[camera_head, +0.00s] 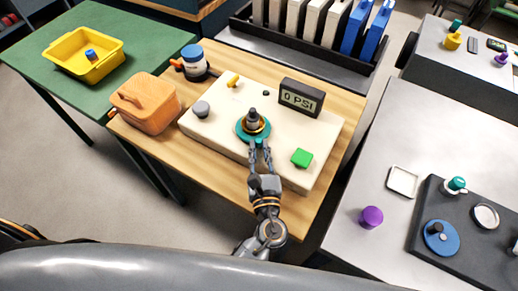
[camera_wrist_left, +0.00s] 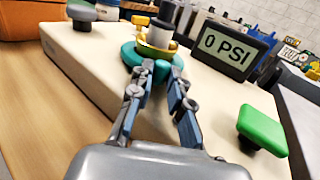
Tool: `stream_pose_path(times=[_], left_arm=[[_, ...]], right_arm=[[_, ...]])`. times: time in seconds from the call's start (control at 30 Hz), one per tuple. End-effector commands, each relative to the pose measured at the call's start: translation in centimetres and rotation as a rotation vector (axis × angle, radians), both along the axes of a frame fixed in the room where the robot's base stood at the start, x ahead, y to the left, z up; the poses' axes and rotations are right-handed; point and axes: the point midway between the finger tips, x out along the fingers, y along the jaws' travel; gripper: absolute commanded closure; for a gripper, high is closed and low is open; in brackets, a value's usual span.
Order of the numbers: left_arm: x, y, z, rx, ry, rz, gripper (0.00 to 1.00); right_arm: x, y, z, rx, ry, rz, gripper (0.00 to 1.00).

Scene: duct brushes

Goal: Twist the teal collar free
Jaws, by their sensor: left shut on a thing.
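The teal collar (camera_head: 243,134) sits around a dark and brass fitting (camera_head: 253,121) on the cream panel block (camera_head: 215,132). My left gripper (camera_head: 259,147) reaches up to the near side of the collar, its fingers shut on it. In the left wrist view the teal collar (camera_wrist_left: 132,56) shows between and just beyond the fingertips of my left gripper (camera_wrist_left: 153,72). The fitting rises upright from the collar's middle. The far side of the collar is partly hidden by the fitting. My right gripper is in neither view.
The panel carries a "0 PSI" display (camera_head: 301,97), a green knob (camera_head: 302,158), a grey knob (camera_head: 201,109) and a yellow valve (camera_head: 233,79). An orange box (camera_head: 146,103) and a blue-lidded jar (camera_head: 194,63) stand left. Bare wood (camera_head: 296,218) lies in front.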

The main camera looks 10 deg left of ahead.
Motion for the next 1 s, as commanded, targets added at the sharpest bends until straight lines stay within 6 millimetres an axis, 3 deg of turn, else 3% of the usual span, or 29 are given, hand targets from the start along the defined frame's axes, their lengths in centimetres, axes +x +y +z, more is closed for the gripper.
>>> stream_pose_path(times=[0.07,0.1,0.2,0.57,1.0], left_arm=[[0.0,0.0,0.1,0.001,-0.002,-0.001,1.0],[0.0,0.0,0.1,0.001,-0.002,-0.001,0.74],[0.0,0.0,0.1,0.001,-0.002,-0.001,0.59],[-0.5,-0.1,0.0,0.0,0.0,-0.001,0.59],[-8.5,-2.5,0.0,-0.001,0.002,-0.004,0.59]], right_arm=[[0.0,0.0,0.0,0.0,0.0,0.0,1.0],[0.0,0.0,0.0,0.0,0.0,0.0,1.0],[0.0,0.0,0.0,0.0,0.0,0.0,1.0],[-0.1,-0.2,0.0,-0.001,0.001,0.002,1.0],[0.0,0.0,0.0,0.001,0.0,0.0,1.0]])
